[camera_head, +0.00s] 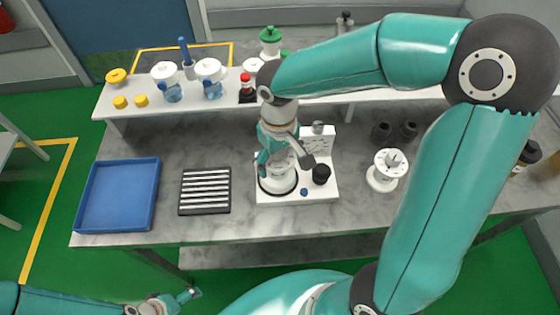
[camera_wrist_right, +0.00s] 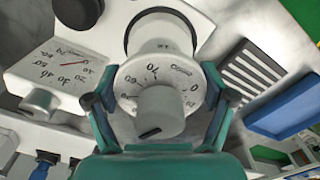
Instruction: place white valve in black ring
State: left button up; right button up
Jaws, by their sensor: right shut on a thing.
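My right gripper (camera_head: 282,165) is shut on a white valve (camera_head: 282,182) above the white panel (camera_head: 262,197). In the right wrist view, the fingers (camera_wrist_right: 158,110) flank the valve's numbered dial flange and grey-white knob (camera_wrist_right: 160,112). The valve's wide body (camera_wrist_right: 163,35) points to the panel. A black ring (camera_wrist_right: 130,38) shows around its far end, and as a dark arc (camera_head: 263,184) in the head view. I cannot tell whether the valve is fully seated. My left gripper (camera_head: 182,298) is low at the left, away from the table; its opening is unclear.
A second white dial valve (camera_head: 387,168) stands right of the panel. The panel bears a black knob (camera_head: 321,174) and a printed gauge face (camera_head: 318,145). A slatted black tray (camera_head: 205,207) and a blue tray (camera_head: 90,205) lie left. A shelf (camera_head: 135,109) with vaporizers runs behind.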

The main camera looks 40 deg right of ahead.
jog(key=shift+f, duration=0.95)
jog(key=shift+f, duration=0.15)
jog(key=o, duration=1.2)
jog(key=shift+r, duration=0.2)
notch_tip(320, 180, up, 12)
